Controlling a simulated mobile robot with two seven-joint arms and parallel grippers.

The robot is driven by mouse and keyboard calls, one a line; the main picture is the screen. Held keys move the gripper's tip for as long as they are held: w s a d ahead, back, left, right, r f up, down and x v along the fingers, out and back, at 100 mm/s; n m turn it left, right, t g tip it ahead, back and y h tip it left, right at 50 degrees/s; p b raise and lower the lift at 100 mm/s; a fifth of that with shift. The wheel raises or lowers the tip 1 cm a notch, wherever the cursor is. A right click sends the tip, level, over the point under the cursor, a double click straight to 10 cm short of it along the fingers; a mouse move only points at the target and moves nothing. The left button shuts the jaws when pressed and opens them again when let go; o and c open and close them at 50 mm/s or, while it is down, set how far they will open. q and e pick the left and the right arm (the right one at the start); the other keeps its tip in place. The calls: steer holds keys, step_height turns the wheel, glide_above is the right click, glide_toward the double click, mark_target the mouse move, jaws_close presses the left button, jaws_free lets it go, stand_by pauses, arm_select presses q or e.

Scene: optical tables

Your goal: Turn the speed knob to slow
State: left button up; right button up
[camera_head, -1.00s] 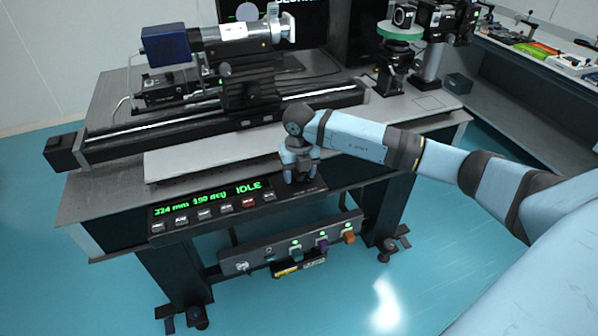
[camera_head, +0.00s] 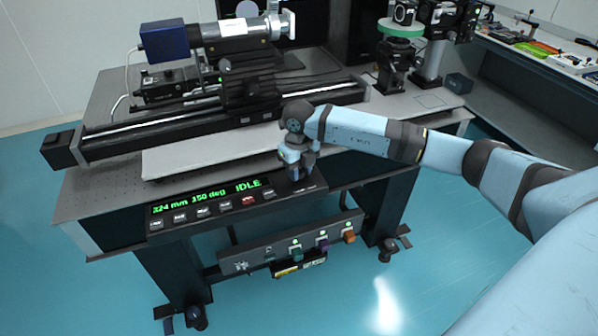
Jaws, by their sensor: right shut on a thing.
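My right gripper (camera_head: 302,175) points down at the right end of the black control panel (camera_head: 212,221) on the front edge of the optical table. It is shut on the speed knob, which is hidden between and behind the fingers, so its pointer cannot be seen. The panel has a green lit display (camera_head: 207,196) that reads about "324 mm 150 deg IDLE", small and hard to read exactly. A row of small buttons lies below it, one of them red (camera_head: 248,201). My left gripper is not in view.
A long black rail (camera_head: 200,133) carries a camera and lens assembly (camera_head: 215,40) behind the panel. A pale flat plate (camera_head: 205,156) lies between rail and panel. A lower box with coloured connectors (camera_head: 290,250) hangs below the tabletop. Optical mounts (camera_head: 392,75) stand at the back right.

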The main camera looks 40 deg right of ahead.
steer(key=n+b, duration=0.1)
steer(key=n, duration=0.2)
steer(key=shift+n+b, duration=0.55)
steer(key=shift+n, duration=0.65)
steer(key=shift+n+b, duration=0.35)
steer(key=shift+n, duration=0.75)
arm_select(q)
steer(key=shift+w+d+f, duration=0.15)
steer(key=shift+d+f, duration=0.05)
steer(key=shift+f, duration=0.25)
arm_select(e)
steer(key=shift+n, duration=0.3)
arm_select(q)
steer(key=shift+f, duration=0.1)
arm_select(e)
steer(key=o, duration=0.9)
step_height(320, 180, up, 14)
steer(key=shift+f, duration=0.1)
